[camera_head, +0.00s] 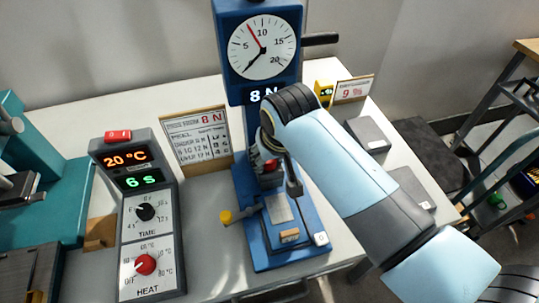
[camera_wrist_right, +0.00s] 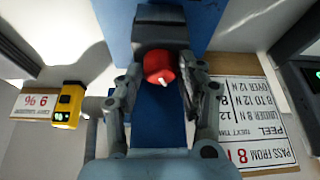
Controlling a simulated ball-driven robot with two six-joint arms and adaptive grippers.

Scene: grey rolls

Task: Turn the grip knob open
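The red grip knob (camera_wrist_right: 160,66) sits on a dark block of the blue peel tester (camera_wrist_right: 205,18), with a pale mark on its face. It partly shows in the head view (camera_head: 271,166), mostly hidden by my right gripper. My right gripper (camera_wrist_right: 163,74) is open, its fingertips on either side of the knob with small gaps visible. In the head view my right gripper (camera_head: 280,165) comes in from the right in front of the tester column. The tester dial (camera_head: 263,48) stands above, with a display (camera_head: 263,95) reading 8 N. My left gripper is not in view.
A control box (camera_head: 146,230) with 20 °C and 6 S displays stands left of the tester. A card (camera_head: 199,138) showing 8 N stands behind. A teal machine (camera_head: 50,215) fills the left side.

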